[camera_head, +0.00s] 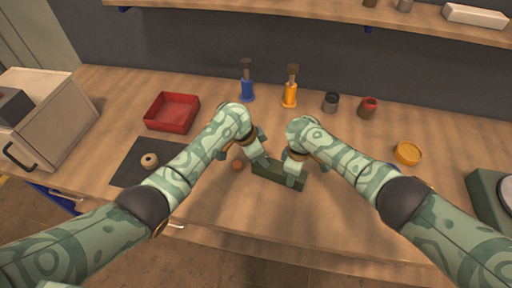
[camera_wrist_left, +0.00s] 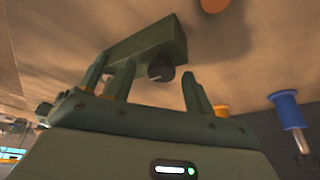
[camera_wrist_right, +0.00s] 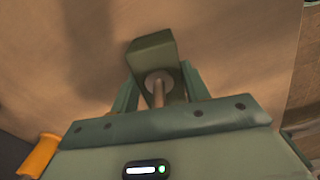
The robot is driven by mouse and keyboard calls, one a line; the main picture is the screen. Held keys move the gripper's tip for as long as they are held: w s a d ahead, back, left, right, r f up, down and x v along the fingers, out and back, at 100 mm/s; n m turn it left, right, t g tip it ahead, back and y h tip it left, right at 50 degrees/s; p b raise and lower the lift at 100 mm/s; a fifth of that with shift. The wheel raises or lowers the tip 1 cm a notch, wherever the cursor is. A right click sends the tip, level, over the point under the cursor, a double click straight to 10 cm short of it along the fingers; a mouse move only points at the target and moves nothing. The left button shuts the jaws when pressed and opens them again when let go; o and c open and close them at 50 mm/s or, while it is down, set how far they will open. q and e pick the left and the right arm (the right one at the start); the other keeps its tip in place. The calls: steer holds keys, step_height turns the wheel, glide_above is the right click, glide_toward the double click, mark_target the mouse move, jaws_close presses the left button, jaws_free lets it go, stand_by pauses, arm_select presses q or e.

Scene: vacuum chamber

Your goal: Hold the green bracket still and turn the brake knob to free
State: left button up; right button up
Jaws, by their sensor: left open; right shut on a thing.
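The green bracket (camera_head: 272,171) lies on the bench at the middle front, a long block. In the left wrist view the bracket (camera_wrist_left: 136,45) has a dark round brake knob (camera_wrist_left: 161,69) with a pale mark at its near end. My left gripper (camera_head: 260,162) is open, with its fingertips (camera_wrist_left: 160,72) on either side of the knob in the picture; I cannot tell whether they touch it. My right gripper (camera_head: 293,176) is shut on the bracket's other end. The right wrist view shows that end (camera_wrist_right: 153,48) between the fingers, with a round disc and rod (camera_wrist_right: 157,88).
A small orange-brown round thing (camera_head: 238,166) lies just left of the bracket. A dark mat (camera_head: 130,172) with a tan ring (camera_head: 149,160), a red tray (camera_head: 172,112), blue (camera_head: 247,90) and orange (camera_head: 290,95) handled tools, and an orange dish (camera_head: 407,153) stand around. Bench front is clear.

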arm_select(q)
steer(key=v, duration=1.1)
steer(key=shift+r, duration=0.25)
steer(key=shift+a, duration=0.1)
arm_select(e)
steer(key=o, duration=1.4)
